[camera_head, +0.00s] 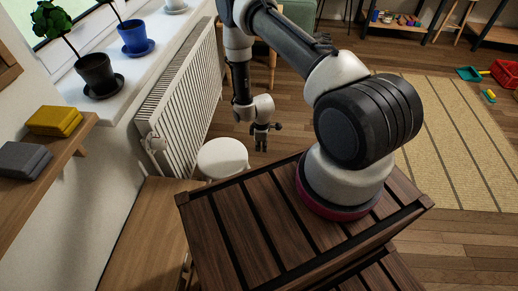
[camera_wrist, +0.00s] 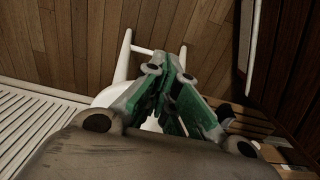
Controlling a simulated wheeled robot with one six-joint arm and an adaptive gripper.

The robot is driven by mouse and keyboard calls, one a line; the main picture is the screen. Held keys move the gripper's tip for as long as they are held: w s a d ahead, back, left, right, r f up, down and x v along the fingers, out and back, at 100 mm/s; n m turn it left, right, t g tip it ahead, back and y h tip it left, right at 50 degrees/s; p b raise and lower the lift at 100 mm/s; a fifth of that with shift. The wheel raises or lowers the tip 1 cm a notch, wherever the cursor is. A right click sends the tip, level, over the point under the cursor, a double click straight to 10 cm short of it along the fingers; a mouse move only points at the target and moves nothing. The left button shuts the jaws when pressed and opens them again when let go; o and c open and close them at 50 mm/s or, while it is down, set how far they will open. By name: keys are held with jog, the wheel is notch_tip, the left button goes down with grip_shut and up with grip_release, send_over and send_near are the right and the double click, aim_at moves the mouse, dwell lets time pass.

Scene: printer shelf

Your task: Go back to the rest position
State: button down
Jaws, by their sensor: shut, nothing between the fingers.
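My gripper (camera_head: 261,146) hangs pointing down at the end of my folded arm, in the middle of the head view, to the right of a white round stool (camera_head: 222,158) and beyond the edge of my slatted wooden top. In the wrist view my gripper (camera_wrist: 172,85) shows its green and grey fingers closed together with nothing between them. The white stool (camera_wrist: 112,95) shows partly behind the fingers there, with its legs on the floor.
A white radiator (camera_head: 183,95) stands along the left wall under a sill with a black pot (camera_head: 96,73) and a blue pot (camera_head: 134,37). A shelf at left holds a yellow stack (camera_head: 55,121) and a grey stack (camera_head: 24,160). A beige rug (camera_head: 455,140) lies at right.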

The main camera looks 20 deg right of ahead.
jog(key=s+d+r+m+g, duration=0.1)
jog(key=s+r+m+g, duration=0.35)
jog(key=s, duration=0.55)
notch_tip(320, 180, up, 32)
jog(key=s+d+f+m, duration=0.1)
jog(key=m, duration=0.4)
jog(key=s+d+r+m+t, duration=0.1)
jog(key=s+r+t, duration=0.3)
jog(key=r, duration=1)
jog(key=s+d+r+m+t, duration=0.1)
jog(key=s+r+t, duration=0.3)
jog(key=s+r, duration=0.4)
notch_tip(320, 180, up, 6)
jog(key=shift+s+f+t, duration=0.15)
jog(key=shift+s+t, duration=0.2)
